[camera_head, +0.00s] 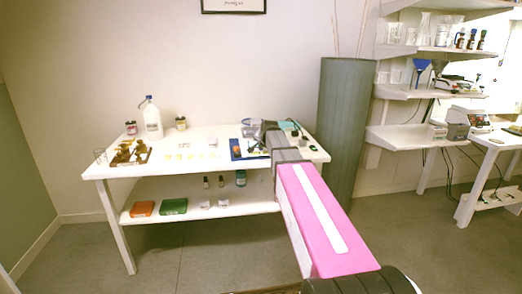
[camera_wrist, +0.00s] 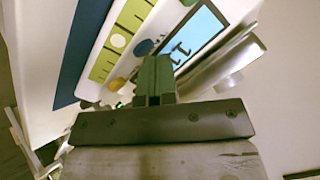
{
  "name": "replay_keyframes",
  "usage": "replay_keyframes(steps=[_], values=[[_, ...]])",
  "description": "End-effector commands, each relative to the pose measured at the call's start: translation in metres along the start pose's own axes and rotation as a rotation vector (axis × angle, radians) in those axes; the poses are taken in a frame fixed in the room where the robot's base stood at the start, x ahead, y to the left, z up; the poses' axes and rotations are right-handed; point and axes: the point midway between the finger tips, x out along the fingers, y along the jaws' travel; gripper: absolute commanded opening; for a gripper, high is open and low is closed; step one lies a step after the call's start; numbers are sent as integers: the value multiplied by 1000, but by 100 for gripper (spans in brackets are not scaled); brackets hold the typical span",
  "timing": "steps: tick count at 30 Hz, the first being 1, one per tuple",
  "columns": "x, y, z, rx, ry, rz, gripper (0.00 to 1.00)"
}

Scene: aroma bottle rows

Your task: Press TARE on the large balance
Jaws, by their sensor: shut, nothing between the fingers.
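In the wrist view a pale device with a lit blue display (camera_wrist: 196,35) lies just beyond my fingers; it looks like a balance, but I cannot tell whether it is the large one. A blue round spot (camera_wrist: 143,47) and an orange-brown one (camera_wrist: 115,85) are near the display. I cannot read a TARE label. My gripper (camera_wrist: 155,62) is shut and empty, its tips over or close to the device; contact cannot be told. In the head view my arm reaches the right part of the white table (camera_head: 210,134) and hides my fingertips.
A blue mat or board (camera_head: 235,148) lies left of my wrist. A white jug (camera_head: 152,118) and a brown wooden stand (camera_head: 128,152) are farther left. A tall grey-green planter (camera_head: 345,125) stands close right of the table. Shelves (camera_head: 405,92) with glassware are beyond it.

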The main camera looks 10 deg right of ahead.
Motion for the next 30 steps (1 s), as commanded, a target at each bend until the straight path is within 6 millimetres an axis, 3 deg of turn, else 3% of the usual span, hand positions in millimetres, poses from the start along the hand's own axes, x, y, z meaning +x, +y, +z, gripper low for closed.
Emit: replay_keyframes(steps=[30], values=[[-11,-8,-8,0,0,0,0]])
